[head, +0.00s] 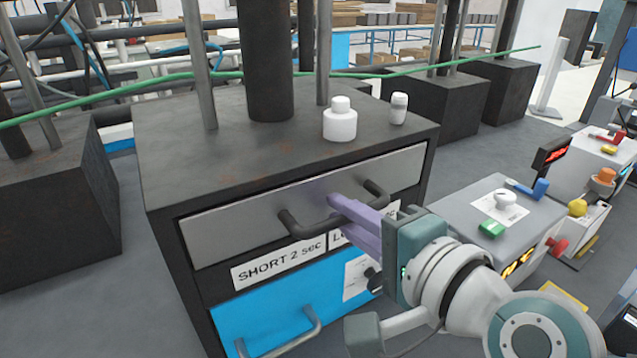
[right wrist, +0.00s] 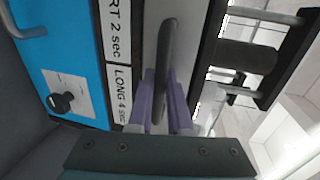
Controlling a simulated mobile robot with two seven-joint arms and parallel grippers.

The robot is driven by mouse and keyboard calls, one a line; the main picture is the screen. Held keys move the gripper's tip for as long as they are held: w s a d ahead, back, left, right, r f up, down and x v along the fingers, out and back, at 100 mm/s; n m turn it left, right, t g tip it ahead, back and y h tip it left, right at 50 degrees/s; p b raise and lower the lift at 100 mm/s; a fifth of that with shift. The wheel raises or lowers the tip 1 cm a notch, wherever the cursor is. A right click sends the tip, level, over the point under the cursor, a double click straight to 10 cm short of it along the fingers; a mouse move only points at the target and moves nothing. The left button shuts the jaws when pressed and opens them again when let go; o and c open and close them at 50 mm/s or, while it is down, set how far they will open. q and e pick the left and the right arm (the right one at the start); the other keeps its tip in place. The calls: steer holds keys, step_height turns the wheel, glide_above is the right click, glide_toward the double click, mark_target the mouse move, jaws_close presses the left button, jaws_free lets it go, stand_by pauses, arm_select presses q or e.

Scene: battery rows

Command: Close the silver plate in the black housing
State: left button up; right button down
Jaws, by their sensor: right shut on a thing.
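The silver plate (head: 240,225) is the flat metal front in the upper part of the black housing (head: 160,215). It has a dark bar handle (head: 300,223) across its middle. My right gripper (head: 342,207), with purple fingers, is shut on this handle towards its right part. In the right wrist view the fingers (right wrist: 163,78) reach to the handle (right wrist: 165,42) in front of the plate (right wrist: 190,22). The plate sits within the housing's frame; I cannot tell whether it is fully flush. My left gripper is not in view.
Below the plate are white labels (head: 280,262) and a blue front (head: 265,305) with a grey handle. A white bottle (head: 340,122) and a small white container (head: 398,108) stand on the housing. A grey box with a green block (head: 491,229) stands at the right.

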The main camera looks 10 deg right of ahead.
steer(key=shift+f, duration=0.1)
steer(key=c, duration=0.9)
jaws_free()
steer(key=shift+w, duration=0.15)
steer(key=shift+o, duration=0.2)
steer(key=v, duration=1)
steer(key=shift+a, duration=0.1)
